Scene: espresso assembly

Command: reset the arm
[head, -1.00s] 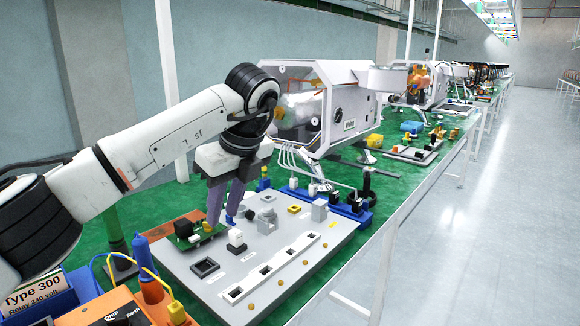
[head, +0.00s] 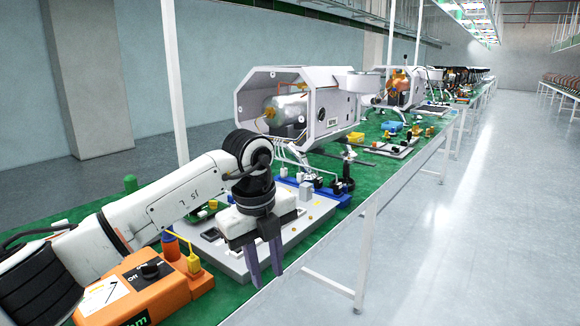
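My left arm comes in from the left. Its gripper (head: 267,279) hangs fingers-down over the front edge of the grey assembly board (head: 302,231). The two purple fingers stand apart with nothing seen between them. The gripper body hides the middle of the board. A small green circuit board (head: 199,215) shows behind my arm at the board's left. The open-sided espresso machine (head: 292,105) stands behind, with a silver boiler (head: 287,110) inside. My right gripper is not in view.
A blue fixture (head: 335,193) with dark parts lies at the board's far end. The floor (head: 430,250) right of the table is clear.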

